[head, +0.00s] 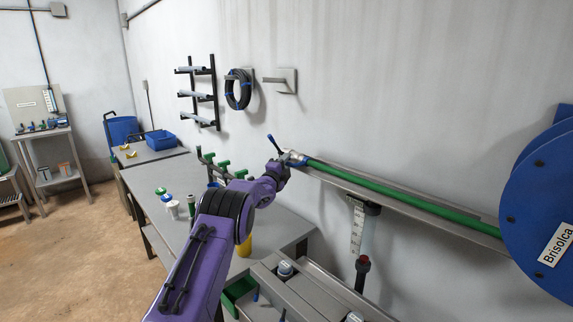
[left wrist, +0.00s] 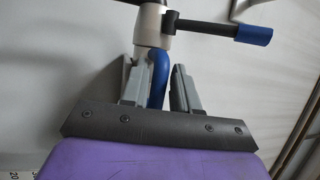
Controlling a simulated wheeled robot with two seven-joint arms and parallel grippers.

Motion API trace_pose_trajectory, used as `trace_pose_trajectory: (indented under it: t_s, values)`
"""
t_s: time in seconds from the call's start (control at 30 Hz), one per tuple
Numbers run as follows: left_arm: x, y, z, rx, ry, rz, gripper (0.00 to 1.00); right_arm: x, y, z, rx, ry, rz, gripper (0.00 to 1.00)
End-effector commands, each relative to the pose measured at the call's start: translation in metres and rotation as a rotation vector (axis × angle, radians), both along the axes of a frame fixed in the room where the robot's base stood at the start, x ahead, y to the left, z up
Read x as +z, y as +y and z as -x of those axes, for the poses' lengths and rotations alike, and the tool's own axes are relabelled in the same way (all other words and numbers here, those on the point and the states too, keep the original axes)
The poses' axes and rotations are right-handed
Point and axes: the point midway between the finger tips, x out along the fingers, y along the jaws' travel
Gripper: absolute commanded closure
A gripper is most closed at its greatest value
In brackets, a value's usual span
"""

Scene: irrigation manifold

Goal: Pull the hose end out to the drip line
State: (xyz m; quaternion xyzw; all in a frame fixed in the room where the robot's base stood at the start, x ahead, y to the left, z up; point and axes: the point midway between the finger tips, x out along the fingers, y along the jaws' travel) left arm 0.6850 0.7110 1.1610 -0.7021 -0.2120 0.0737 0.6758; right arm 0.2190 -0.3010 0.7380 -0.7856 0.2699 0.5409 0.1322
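The green hose (head: 400,200) runs from the blue reel (head: 545,200) at right along a grey wall rail to its end fitting (head: 294,157). The pale fitting also shows in the left wrist view (left wrist: 152,28), with a dark lever tipped in blue (left wrist: 253,34). Below it a blue curved grip (left wrist: 158,75) stands between the fingers of my left gripper (left wrist: 160,85). The fingers are close together around it; the contact on the right finger is hard to see. In the head view my left gripper (head: 284,165) is at the fitting. I cannot pick out the drip line with certainty.
A grey bench (head: 165,190) below holds a manifold with green-topped parts (head: 222,165) and small pots. A black tube coil (head: 238,90) hangs on the wall. A gauge (head: 357,230) hangs below the rail. A grey unit (head: 300,295) stands in front.

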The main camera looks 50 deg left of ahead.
Motion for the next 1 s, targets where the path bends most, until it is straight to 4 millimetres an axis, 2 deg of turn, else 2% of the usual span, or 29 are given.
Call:
trace_pose_trajectory:
  t_s: [0.23,0.33,0.73,0.87,1.0]
  values:
    - [-0.001,-0.002,0.0,-0.003,0.0,0.0,0.73,-0.001,0.0,0.0,0.0,0.0,0.0,0.59]
    - [-0.004,-0.005,0.007,-0.004,0.002,0.002,0.73,-0.005,0.0,0.0,0.0,0.0,0.0,0.59]
    - [-0.02,-0.034,0.076,0.0,0.001,0.002,0.73,-0.035,0.0,0.0,0.0,0.0,0.0,0.59]
    - [-0.021,-0.039,0.09,0.001,0.001,0.001,0.73,-0.039,0.0,0.0,0.0,0.0,0.0,0.59]
    - [-0.021,-0.041,0.095,0.001,0.001,0.001,0.73,-0.039,0.0,0.0,0.0,0.0,0.0,0.59]
